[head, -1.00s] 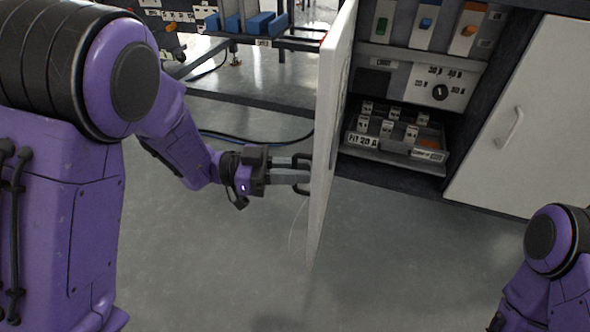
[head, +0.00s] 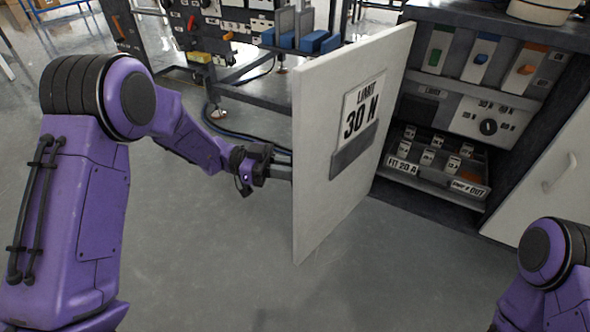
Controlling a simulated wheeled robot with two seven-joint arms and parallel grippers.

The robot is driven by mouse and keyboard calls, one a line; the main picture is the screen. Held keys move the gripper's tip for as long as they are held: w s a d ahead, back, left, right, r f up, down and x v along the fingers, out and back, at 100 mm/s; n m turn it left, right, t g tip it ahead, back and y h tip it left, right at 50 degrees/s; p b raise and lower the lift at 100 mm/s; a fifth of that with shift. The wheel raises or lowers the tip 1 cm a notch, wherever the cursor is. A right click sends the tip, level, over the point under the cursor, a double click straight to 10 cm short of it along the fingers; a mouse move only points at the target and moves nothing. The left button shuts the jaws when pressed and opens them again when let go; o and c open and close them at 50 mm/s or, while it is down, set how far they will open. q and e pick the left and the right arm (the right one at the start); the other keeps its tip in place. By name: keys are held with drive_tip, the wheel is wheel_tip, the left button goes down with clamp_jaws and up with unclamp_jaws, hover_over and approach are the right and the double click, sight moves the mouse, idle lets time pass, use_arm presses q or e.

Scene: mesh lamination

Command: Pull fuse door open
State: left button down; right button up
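The fuse door (head: 325,150) is a white panel with a "LIMIT 30 N" label, standing swung open at the left side of the cabinet. Its labelled face shows to me. My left gripper (head: 282,172) is at the door's left edge, on its far side. Its fingertips and the door handle are hidden behind the panel, so I cannot tell whether it grips. Inside the open bay, a tray (head: 435,180) holds several small labelled fuses and a "FIT 20 A" tag. My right arm shows at the lower right, but its gripper is out of view.
A closed white door (head: 548,175) with a handle is on the right of the cabinet. Above the tray are a dial (head: 488,127) and green, blue and orange switches. A rack with blue bins (head: 317,41) stands behind. The grey floor in front is clear.

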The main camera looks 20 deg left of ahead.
use_arm(q)
drive_tip(key=shift+w, duration=0.1)
drive_tip(key=c, duration=1.3)
unclamp_jaws()
drive_tip(key=shift+d, duration=0.1)
drive_tip(key=a+p, duration=0.1)
drive_tip(key=a, duration=0.6)
drive_tip(key=s+a+p, duration=0.1)
drive_tip(key=a, duration=0.2)
drive_tip(key=shift+a+p, duration=0.3)
drive_tip(key=shift+p, duration=0.05)
